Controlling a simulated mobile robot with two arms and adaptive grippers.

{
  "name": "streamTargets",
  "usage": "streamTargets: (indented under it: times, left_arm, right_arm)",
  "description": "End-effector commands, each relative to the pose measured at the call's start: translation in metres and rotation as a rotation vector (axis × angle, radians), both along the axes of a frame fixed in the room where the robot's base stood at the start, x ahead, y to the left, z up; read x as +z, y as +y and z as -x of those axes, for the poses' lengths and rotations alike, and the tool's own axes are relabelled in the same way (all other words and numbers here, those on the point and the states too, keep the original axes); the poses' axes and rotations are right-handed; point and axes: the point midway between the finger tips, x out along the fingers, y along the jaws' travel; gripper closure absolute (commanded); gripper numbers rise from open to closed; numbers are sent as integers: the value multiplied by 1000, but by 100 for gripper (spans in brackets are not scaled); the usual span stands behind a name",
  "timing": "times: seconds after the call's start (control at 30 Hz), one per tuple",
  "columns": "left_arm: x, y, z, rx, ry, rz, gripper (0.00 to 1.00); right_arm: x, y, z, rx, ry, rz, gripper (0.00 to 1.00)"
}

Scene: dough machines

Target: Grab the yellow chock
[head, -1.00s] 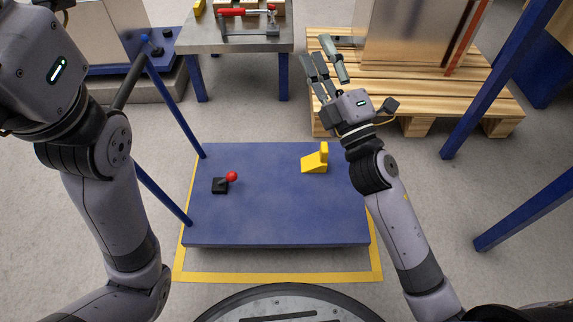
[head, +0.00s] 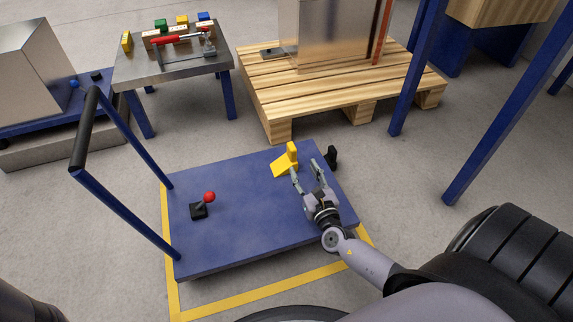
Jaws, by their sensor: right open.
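The yellow chock (head: 285,161) sits on the blue deck of the platform cart (head: 235,225), near its far edge and right of the middle. It has a sloped wedge and a taller upright part. My right gripper (head: 304,169) is open, with its fingers pointing away from me. Its fingertips are just right of the chock, and the left finger is very close to it. I cannot tell whether they touch. My left gripper is not in view.
A black base with a red-knobbed lever (head: 201,207) stands on the deck's left. The cart's blue handle (head: 118,213) rises at left. Behind are a metal table (head: 180,68) with a red-handled clamp and a wooden pallet (head: 330,92). Blue posts (head: 500,120) stand at right.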

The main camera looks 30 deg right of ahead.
Motion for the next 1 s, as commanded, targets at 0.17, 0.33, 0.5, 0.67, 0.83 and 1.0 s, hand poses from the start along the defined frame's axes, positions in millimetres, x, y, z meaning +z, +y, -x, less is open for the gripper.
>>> streamTargets:
  times: [0.17, 0.33, 0.5, 0.67, 0.83, 1.0]
  left_arm:
    - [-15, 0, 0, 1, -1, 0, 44]
    - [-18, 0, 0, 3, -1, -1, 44]
    - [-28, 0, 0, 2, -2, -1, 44]
    - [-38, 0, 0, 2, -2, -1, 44]
    - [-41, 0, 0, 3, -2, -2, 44]
    - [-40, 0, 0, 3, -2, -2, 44]
  right_arm:
    - [-2, -8, -35, -1, -3, -3, 58]
    - [-1, -11, -49, 1, -1, -4, 58]
    - [-1, -13, -65, -1, -5, -6, 58]
    - [0, -19, -90, -1, -4, -5, 58]
    - [1, -21, -101, 1, -1, -4, 58]
    - [2, -21, -101, 1, 0, -3, 58]
